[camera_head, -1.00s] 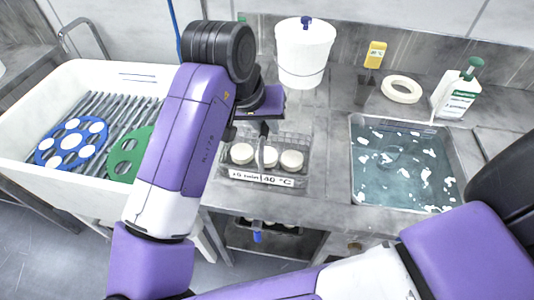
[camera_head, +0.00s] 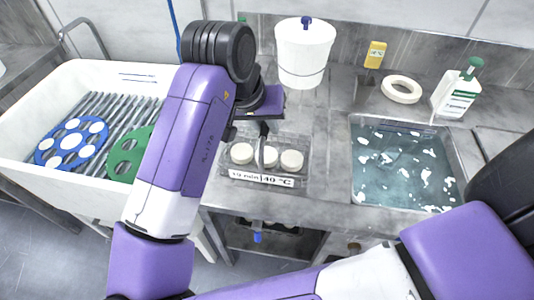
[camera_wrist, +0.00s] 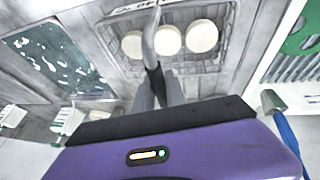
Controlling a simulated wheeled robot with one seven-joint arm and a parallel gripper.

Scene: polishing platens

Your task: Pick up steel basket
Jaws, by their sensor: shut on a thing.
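The steel basket (camera_head: 305,150) is a wire-mesh box on the steel counter, just left of the sink. It holds several round cream-white discs (camera_head: 292,160) and has a label (camera_head: 262,178) on its front reading about 10 min, 40 °C. My gripper (camera_head: 264,132) is above the basket, pointing down. In the wrist view, my gripper (camera_wrist: 160,82) is shut on the basket's upright grey handle (camera_wrist: 150,38), with the basket (camera_wrist: 208,62) beyond it. The basket appears level. I cannot tell whether its bottom touches the counter.
A water-filled sink (camera_head: 355,180) with white foam is at the right. Behind stand a white lidded bucket (camera_head: 303,52), a cream ring (camera_head: 401,89), a yellow-topped device (camera_head: 375,55) and a green-capped bottle (camera_head: 455,95). A white basin (camera_head: 100,72) with blue and green discs is left.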

